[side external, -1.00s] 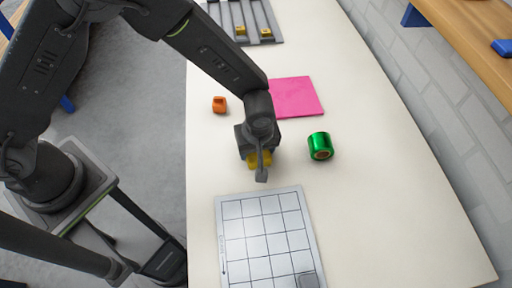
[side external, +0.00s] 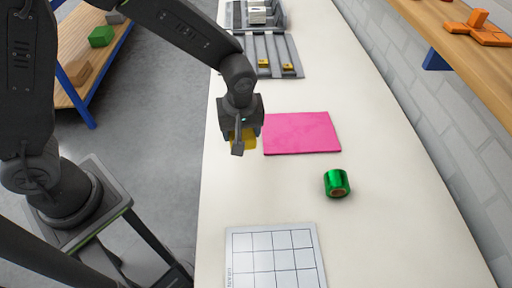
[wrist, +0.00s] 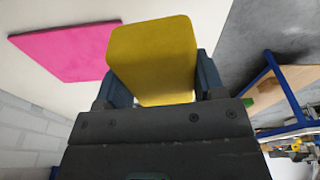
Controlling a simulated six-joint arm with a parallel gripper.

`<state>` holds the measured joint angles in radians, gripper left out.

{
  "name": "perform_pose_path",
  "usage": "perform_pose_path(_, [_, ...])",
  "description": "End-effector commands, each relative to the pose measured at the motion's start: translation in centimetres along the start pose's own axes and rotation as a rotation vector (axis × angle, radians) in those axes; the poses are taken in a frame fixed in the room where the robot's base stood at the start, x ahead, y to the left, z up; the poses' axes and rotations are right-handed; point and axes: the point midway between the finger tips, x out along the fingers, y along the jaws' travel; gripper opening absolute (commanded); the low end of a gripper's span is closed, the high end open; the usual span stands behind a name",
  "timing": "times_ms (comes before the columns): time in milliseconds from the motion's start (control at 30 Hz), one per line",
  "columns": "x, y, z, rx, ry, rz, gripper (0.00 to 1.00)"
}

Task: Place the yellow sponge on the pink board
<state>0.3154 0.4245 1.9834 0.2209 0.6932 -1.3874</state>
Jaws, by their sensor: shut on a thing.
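The yellow sponge (side external: 248,138) is in my gripper (side external: 240,142), held above the white table at the left edge of the pink board in the side view. The wrist view shows the sponge (wrist: 153,60) large between the two fingers of my gripper (wrist: 155,88). The pink board (side external: 302,133) lies flat on the table, just right of the gripper in the side view. It also shows in the wrist view (wrist: 65,52), apart from the sponge. The gripper hides part of the sponge in the side view.
A green tape roll (side external: 337,184) stands on the table to the right and nearer than the board. A white gridded panel (side external: 274,256) lies at the near end. A grey slotted tray (side external: 287,60) with yellow pieces lies beyond. A wooden shelf (side external: 455,50) runs along the right wall.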

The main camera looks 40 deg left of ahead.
Motion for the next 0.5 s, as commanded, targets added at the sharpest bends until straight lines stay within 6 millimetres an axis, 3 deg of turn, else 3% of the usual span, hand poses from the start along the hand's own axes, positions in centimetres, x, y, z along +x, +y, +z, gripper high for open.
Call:
perform_pose_path(167, [-0.4,0.2,-2.4,0.007,0.0,0.002,0.41])
perform_pose_path(500, [0.2,5.0,-11.2,0.091,-0.002,0.016,0.41])
